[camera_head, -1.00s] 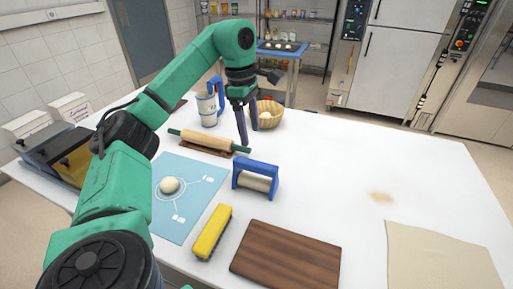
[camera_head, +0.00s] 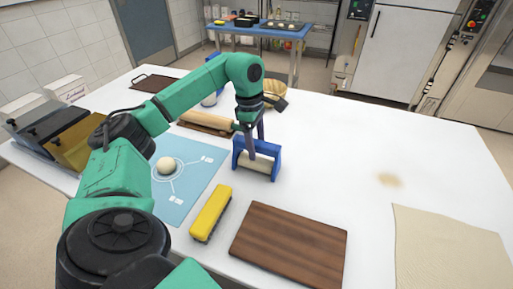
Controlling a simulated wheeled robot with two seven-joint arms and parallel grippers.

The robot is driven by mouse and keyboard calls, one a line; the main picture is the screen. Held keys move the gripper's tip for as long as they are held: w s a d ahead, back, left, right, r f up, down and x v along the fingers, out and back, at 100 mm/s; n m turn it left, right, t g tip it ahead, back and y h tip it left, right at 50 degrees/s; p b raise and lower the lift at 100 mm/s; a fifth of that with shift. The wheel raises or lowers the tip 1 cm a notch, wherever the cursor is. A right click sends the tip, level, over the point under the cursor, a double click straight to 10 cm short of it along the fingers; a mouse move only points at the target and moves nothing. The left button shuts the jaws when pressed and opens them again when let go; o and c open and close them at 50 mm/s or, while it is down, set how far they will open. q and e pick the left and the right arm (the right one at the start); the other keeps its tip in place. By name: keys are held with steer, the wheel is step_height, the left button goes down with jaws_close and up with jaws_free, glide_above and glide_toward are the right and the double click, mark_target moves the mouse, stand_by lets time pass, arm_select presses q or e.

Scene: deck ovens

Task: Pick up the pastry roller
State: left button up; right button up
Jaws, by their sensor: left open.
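The pastry roller (camera_head: 256,164), a pale cylinder in a blue frame, stands on the white table near the middle of the view. My left gripper (camera_head: 253,153) is open and points down at it. Its dark fingers overlap the blue handle bar in the picture and hide part of it. I cannot tell whether they touch the handle. My right gripper is not in view.
A wooden rolling pin (camera_head: 207,119) lies behind, partly hidden by my arm. A yellow brush (camera_head: 211,213) and a brown board (camera_head: 290,245) lie in front. A dough ball (camera_head: 166,165) sits on a blue mat (camera_head: 196,180). The table's right side is mostly clear.

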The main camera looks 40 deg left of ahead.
arm_select(q)
steer(key=shift+w+f, duration=0.1)
steer(key=shift+c, duration=0.3)
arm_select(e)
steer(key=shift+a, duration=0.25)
arm_select(q)
jaws_close()
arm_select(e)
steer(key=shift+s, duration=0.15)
